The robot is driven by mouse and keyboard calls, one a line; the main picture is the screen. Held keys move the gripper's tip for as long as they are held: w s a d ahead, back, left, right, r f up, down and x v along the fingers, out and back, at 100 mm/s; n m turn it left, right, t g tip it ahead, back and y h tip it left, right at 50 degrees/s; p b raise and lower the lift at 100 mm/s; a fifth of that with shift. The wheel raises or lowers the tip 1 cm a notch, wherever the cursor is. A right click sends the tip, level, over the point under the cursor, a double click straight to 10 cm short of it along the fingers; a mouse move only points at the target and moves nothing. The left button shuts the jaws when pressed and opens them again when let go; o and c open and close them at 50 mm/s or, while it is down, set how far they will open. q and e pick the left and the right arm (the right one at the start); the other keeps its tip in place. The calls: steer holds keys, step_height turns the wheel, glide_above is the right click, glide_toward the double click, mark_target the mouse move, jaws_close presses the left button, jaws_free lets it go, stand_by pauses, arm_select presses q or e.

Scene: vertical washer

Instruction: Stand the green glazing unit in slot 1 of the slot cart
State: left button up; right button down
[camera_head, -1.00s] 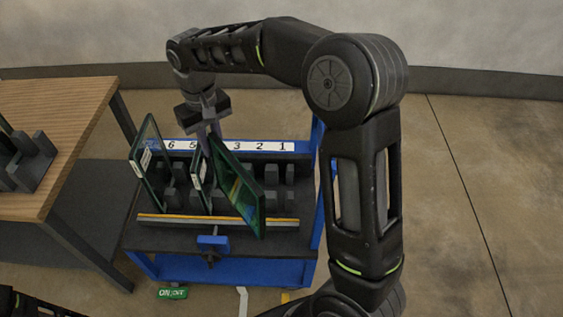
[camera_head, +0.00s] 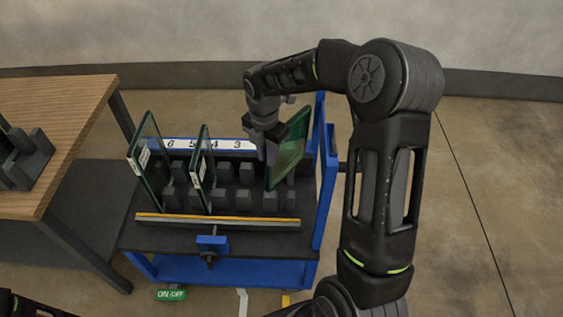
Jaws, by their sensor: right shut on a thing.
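My right gripper (camera_head: 264,150) is shut on the green glazing unit (camera_head: 289,152), a dark-edged glass pane held over the right end of the slot cart (camera_head: 160,238). The pane leans, its top to the right. Its lower edge is close to the dark slot posts at the right end; I cannot tell whether it touches them. The number strip (camera_head: 216,145) shows 6, 5, 4 and 3; the labels to the right of 3 are hidden behind the gripper and pane. My left gripper is not in view.
Two other panes stand in the cart, one at the left end (camera_head: 147,160) and one near the middle (camera_head: 203,168). A blue upright frame (camera_head: 327,170) bounds the cart's right side. A wooden table (camera_head: 60,110) with a dark rack (camera_head: 25,160) is at left.

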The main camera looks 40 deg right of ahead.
steer(key=d+f+n, duration=0.1)
steer(key=n, duration=0.1)
steer(key=s+d+f+n, duration=0.1)
steer(key=n, duration=0.1)
steer(key=d+f+n, duration=0.1)
steer(key=n, duration=0.2)
steer(key=shift+s+d, duration=0.3)
steer(key=shift+f+b, duration=0.1)
steer(key=shift+b, duration=0.25)
step_height(320, 180, down, 5)
steer(key=b, duration=0.4)
steer(key=shift+f+b, duration=0.15)
steer(key=shift+b, duration=0.2)
step_height(320, 180, down, 12)
steer(key=b, duration=0.9)
steer(key=shift+b, duration=0.3)
steer(key=shift+s+f, duration=0.15)
steer(key=c, duration=1.2)
jaws_free()
steer(key=shift+c, duration=0.2)
steer(key=shift+a, duration=0.1)
